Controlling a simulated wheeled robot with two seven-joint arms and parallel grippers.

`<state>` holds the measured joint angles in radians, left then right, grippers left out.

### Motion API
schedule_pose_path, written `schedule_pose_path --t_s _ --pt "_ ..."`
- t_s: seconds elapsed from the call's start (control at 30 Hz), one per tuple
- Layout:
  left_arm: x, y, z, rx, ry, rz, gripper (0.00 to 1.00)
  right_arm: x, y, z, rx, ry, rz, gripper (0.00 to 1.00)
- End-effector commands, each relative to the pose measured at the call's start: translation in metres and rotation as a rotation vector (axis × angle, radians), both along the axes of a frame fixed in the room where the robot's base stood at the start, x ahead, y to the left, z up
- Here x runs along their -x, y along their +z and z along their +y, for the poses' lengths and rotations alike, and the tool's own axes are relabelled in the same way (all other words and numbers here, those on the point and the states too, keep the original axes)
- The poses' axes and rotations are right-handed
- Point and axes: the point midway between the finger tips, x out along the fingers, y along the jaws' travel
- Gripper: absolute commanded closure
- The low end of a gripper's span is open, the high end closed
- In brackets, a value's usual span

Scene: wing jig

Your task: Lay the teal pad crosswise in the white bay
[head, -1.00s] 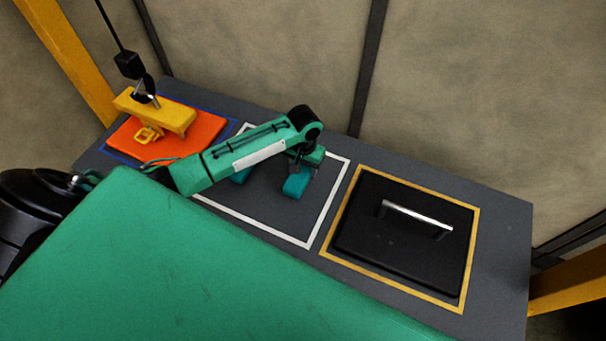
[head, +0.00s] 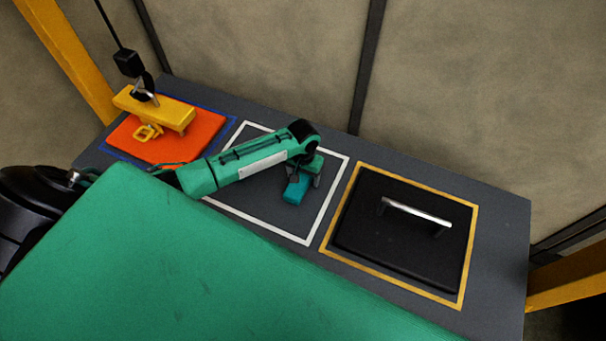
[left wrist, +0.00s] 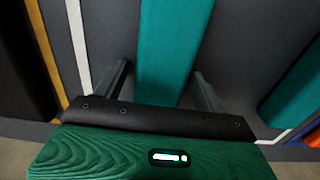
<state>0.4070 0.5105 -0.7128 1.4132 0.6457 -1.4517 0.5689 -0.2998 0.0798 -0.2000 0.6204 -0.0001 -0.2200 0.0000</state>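A teal pad (head: 296,190) shows under my left gripper, inside the white bay (head: 325,211), a white outline on the grey table. In the left wrist view, this teal strip (left wrist: 172,45) runs lengthwise away between the two fingers. My left gripper (head: 303,179) is open, with one finger on each side of the strip; I see no clear grip on it. A second teal piece (left wrist: 295,90) lies at the right of the left wrist view. My arm covers much of the bay in the head view. My right gripper is not in view.
Left of the white bay, an orange plate (head: 190,146) carries a yellow hanging fixture (head: 155,107) inside a blue outline. To the right, a black plate (head: 385,238) with a metal handle (head: 417,212) sits inside a yellow outline. The right table end is bare.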

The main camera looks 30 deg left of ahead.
Motion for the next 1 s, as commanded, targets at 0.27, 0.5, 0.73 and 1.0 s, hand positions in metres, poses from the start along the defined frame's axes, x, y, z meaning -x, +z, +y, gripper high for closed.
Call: schedule_pose_path --t_s 0.27,0.5,0.73,1.0 --pt "0.000 0.001 0.000 0.000 0.000 -0.001 0.29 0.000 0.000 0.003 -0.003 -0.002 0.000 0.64" --pt "-0.001 0.029 0.000 0.001 -0.001 -0.004 0.29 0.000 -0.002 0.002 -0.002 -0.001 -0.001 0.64" --pt "-0.001 0.079 0.000 0.001 -0.001 -0.004 0.29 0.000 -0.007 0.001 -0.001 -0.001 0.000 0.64" --pt "-0.001 0.117 0.000 0.000 0.000 -0.001 0.29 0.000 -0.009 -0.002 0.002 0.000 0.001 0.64"
